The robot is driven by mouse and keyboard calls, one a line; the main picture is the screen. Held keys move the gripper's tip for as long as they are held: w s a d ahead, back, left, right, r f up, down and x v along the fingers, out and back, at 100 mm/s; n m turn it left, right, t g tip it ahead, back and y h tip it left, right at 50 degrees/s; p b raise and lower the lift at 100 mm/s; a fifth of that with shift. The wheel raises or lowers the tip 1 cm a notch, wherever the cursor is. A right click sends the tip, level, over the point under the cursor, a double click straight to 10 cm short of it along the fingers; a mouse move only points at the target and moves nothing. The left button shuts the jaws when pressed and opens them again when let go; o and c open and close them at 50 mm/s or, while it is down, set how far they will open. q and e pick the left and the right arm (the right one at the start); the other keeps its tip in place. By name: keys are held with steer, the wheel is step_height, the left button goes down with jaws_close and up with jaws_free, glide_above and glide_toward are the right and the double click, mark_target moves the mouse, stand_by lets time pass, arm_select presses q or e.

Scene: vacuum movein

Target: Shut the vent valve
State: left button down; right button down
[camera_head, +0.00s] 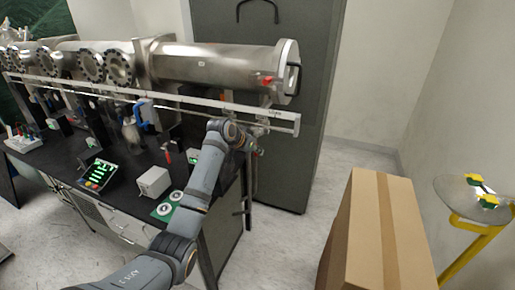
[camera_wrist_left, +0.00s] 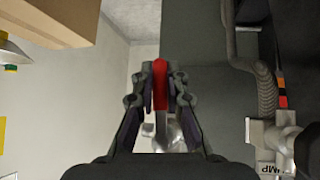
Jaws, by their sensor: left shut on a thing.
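In the left wrist view, my left gripper (camera_wrist_left: 161,90) is shut on a red lever (camera_wrist_left: 160,72), the handle of the vent valve. The lever lies lengthwise between the two fingers. Part of a shiny metal valve body (camera_wrist_left: 172,134) shows between the fingers, and the rest is hidden. In the head view, my left gripper (camera_head: 252,142) is below the right end of the steel vacuum chamber (camera_head: 215,64), where the arm hides most of the valve. My right gripper is in neither view.
A cardboard box (camera_head: 375,230) stands at the right of the head view, beside a yellow stand (camera_head: 470,250) with a clear disc. The black bench (camera_head: 60,160) holds a green-lit meter (camera_head: 98,174) and a white box (camera_head: 152,182). A corrugated hose (camera_wrist_left: 262,85) runs near the gripper.

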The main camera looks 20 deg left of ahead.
arm_select(q)
steer(key=shift+a, duration=0.1)
stand_by(0.4)
steer(key=c, duration=1.3)
jaws_free()
steer(key=shift+c, duration=0.2)
steer(key=v, duration=1.2)
steer(key=shift+c, duration=0.5)
